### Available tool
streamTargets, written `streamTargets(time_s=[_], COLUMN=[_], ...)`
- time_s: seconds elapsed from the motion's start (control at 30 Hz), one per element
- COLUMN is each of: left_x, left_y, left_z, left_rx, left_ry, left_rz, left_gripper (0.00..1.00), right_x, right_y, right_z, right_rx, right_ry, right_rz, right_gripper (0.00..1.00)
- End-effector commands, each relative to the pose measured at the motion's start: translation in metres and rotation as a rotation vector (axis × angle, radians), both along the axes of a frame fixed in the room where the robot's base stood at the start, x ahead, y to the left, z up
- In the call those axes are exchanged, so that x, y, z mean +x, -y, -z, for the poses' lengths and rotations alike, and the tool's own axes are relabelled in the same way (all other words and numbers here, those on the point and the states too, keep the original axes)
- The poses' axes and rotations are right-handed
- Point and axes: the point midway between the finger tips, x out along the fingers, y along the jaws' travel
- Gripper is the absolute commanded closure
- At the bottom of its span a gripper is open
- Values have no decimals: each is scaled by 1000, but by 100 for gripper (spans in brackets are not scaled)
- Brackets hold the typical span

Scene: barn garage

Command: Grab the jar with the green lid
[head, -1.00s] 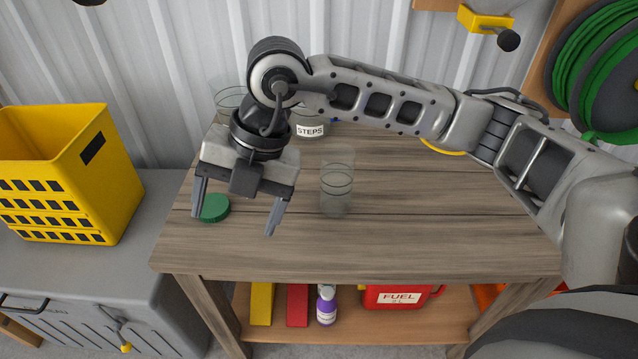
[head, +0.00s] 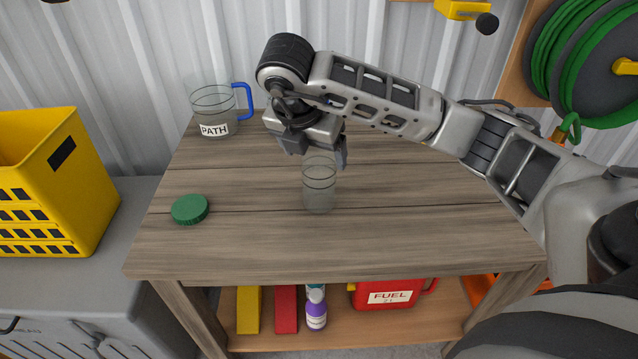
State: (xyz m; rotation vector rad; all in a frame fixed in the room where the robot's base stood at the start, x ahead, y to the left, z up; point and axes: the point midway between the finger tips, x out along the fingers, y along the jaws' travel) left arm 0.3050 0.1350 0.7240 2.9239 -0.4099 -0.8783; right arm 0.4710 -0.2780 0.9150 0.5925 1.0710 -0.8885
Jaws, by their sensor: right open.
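A clear, empty-looking glass jar (head: 319,190) stands upright near the middle of the wooden table, with no lid visible on it. A round green lid (head: 190,209) lies flat on the table to the jar's left, apart from it. My right gripper (head: 315,155) is open, at the jar's upper end, and overlaps its rim in the picture. I cannot tell whether the fingers touch the glass. My left gripper is not in view.
A clear mug (head: 213,112) with a blue handle and a "PATH" label stands at the table's back left. A yellow crate (head: 75,185) is on the grey cabinet at left. The wooden table's (head: 420,235) front right is clear. A red fuel can (head: 385,292) sits on the shelf below.

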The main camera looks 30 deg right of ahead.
Motion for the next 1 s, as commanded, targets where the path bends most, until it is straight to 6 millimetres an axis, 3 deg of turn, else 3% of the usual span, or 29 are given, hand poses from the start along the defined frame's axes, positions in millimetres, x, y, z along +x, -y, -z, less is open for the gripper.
streamTargets(time_s=[0.4,0.67,0.87,1.0], left_x=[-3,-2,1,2], left_y=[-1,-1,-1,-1], left_z=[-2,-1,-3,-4], left_rx=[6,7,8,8], left_ry=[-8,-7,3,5], left_rz=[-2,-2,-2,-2], left_gripper=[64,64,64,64], right_x=[10,11,11,11], right_y=[15,16,16,16], right_z=[46,49,49,48], right_rx=[1,2,2,2], right_ry=[-1,1,1,2], right_rz=[-1,-2,-1,-1], right_gripper=[19,19,69,68])
